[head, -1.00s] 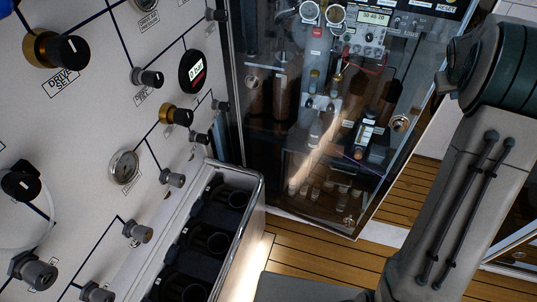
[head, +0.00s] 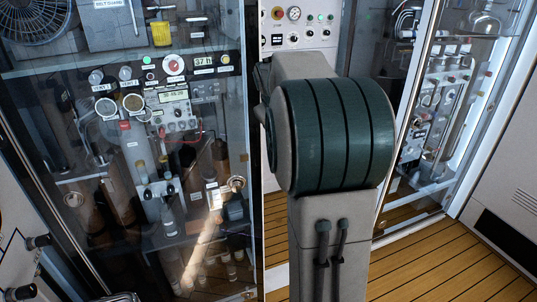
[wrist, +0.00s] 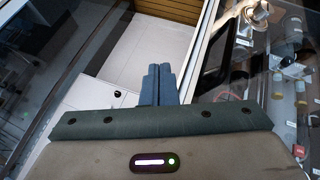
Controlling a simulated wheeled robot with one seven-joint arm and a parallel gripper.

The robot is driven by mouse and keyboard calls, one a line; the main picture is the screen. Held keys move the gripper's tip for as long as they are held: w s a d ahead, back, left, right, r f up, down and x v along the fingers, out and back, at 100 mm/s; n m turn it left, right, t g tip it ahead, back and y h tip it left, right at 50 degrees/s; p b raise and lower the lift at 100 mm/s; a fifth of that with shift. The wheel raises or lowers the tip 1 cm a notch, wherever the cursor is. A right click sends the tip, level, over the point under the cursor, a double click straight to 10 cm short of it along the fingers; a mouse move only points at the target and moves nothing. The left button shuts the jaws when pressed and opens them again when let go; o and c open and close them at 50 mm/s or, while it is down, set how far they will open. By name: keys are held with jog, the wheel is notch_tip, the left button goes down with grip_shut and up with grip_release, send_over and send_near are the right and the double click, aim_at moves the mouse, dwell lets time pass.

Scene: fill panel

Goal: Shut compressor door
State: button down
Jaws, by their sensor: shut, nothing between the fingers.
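A tall glass-fronted cabinet (head: 150,215) fills the left of the head view, with a fan, gauges and bottles behind its glass. I cannot tell whether this door is ajar. In the wrist view my gripper (wrist: 157,72) is shut and empty, its blue-grey fingers pointing between two glass panes. A round metal fitting (wrist: 255,12) shows at the upper right. My arm hides the gripper in the head view.
A second glass enclosure (head: 440,120) with lit equipment stands at the right. A white control panel (head: 300,20) with a gauge is behind my arm. A white wall (head: 505,160) stands far right. Wooden floor (head: 430,270) is clear at the lower right.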

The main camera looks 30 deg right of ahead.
jog(key=s+a+f+m+y, duration=0.1)
jog(key=s+a+f+y, duration=0.1)
jog(key=a+f, duration=0.6)
jog(key=w+a+f+m+t+h+p, duration=0.1)
jog(key=a+f+m+t, duration=0.1)
jog(key=f, duration=0.6)
jog(key=w+a+f+m+t+p, duration=0.2)
jog(key=f+m, duration=0.1)
jog(key=f, duration=0.5)
jog(key=s+d+f+n+t+h+p, duration=0.1)
jog(key=s+d+f+t+h+p, duration=0.15)
jog(key=s+t, duration=0.65)
jog(key=g+b, duration=0.2)
jog(key=b, duration=0.7)
send_near(258, 186)
jog(key=shift+h, duration=0.25)
jog(key=p+x, duration=0.4)
jog(key=x, duration=0.1)
jog(key=shift+w+a+r, duration=0.1)
jog(key=shift+w, duration=0.1)
jog(key=shift+p+x, duration=0.3)
jog(key=shift+x, duration=0.5)
